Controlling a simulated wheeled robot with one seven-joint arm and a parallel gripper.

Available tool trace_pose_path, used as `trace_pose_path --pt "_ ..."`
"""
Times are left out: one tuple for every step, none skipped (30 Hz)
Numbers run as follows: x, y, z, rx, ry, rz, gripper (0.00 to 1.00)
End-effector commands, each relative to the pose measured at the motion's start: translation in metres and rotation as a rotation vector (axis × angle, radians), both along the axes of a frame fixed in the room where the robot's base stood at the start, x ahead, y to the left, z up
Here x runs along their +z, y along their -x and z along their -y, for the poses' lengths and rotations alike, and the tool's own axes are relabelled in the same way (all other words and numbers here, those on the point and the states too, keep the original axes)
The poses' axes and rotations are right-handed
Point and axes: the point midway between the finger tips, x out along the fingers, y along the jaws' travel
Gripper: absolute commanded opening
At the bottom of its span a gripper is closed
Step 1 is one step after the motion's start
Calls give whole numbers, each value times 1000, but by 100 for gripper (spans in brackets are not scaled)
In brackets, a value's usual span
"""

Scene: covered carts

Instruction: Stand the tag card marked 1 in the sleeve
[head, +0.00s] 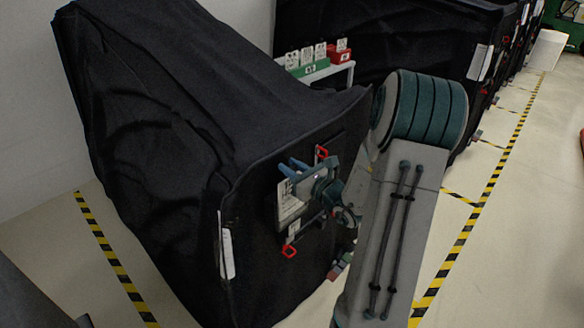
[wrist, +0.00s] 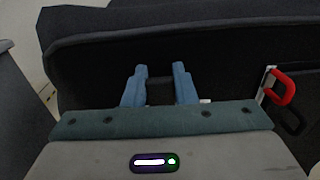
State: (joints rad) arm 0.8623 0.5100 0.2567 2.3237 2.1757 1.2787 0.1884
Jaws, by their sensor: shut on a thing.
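My gripper (head: 291,166) is at the front face of a black-covered cart (head: 150,120). Its two blue fingers also show in the wrist view (wrist: 160,85), a gap apart with something dark between them. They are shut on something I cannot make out. A pale plate with dark marks (head: 290,208) shows just below the fingers; I cannot tell if it is a card, the sleeve or part of the gripper. Several white tag cards (head: 306,57) stand at the back in green and red holders. Their numbers are too small to read. I cannot identify the sleeve with certainty.
Red loops show above (head: 321,152) and below (head: 289,251) my gripper; one shows at right in the wrist view (wrist: 281,88). A white strip (head: 227,253) hangs on the cover's left corner. More covered carts stand behind. Taped floor (head: 520,120) at right is clear.

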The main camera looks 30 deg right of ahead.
Motion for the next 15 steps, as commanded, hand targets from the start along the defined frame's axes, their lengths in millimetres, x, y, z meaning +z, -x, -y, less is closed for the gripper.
trace_pose_path --pt "-3 0 0 0 0 0 0" --pt "-4 0 0 0 0 0 0" --pt "-5 0 0 0 0 0 0" --pt "-6 0 0 0 0 0 0" --pt "-6 0 0 0 0 0 0" --pt "-7 0 0 0 0 0 0" --pt "-7 0 0 0 0 0 0" --pt "-7 0 0 0 0 0 0" --pt "-6 0 0 0 0 0 0" --pt "-6 0 0 0 0 0 0" --pt "-6 0 0 0 0 0 0" --pt "-6 0 0 0 0 0 0" --pt "-6 0 0 0 0 0 0" --pt "-6 0 0 0 0 0 30" --pt "-6 0 0 0 0 0 41"
